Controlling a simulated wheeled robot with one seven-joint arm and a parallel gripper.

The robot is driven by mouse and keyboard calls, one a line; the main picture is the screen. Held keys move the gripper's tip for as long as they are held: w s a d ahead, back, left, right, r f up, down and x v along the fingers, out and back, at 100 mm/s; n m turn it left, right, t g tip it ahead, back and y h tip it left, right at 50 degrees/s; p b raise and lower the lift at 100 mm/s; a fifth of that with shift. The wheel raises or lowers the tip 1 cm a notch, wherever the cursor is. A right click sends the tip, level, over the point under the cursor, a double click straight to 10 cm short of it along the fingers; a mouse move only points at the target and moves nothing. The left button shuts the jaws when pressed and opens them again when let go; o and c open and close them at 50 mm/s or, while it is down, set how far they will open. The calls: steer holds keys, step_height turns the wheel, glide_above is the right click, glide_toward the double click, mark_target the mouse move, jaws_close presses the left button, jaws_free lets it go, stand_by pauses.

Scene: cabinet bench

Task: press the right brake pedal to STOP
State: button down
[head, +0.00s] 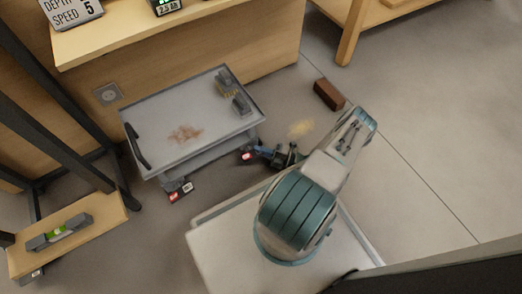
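A grey wheeled cart (160,130) stands on the floor in front of the wooden bench. Its right brake pedal (247,156), with a red end, is low at the cart's right front corner. My gripper (263,151) is just to the right of this pedal, low near the floor, pointing left. I cannot tell whether it touches the pedal or whether its fingers are open. The left brake pedal (180,192), with red and white markings, is at the cart's front left corner. The lettering is too small to read.
The cart's top holds grey metal parts (234,92) and a rusty stain. A brown block (329,94) lies on the floor behind my arm. A wooden shelf (80,233) with a spirit level (60,231) is at left. The floor at right is clear.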

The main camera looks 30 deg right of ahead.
steer(key=r+n+g+h+p, duration=0.1)
steer(key=n+p, duration=0.1)
steer(key=shift+r+g+p, duration=0.3)
steer(key=shift+r+p, duration=0.05)
steer(key=shift+n+g+h+p, duration=0.4)
steer(key=shift+n+h+p, duration=0.3)
steer(key=shift+p, duration=0.05)
steer(key=c, duration=1.6)
jaws_free()
steer(key=shift+o, duration=0.2)
steer(key=p+v, duration=0.2)
steer(key=v, duration=1.1)
steer(key=shift+s+d+p, duration=0.25)
steer(key=shift+d+p, duration=0.05)
steer(key=shift+d, duration=0.05)
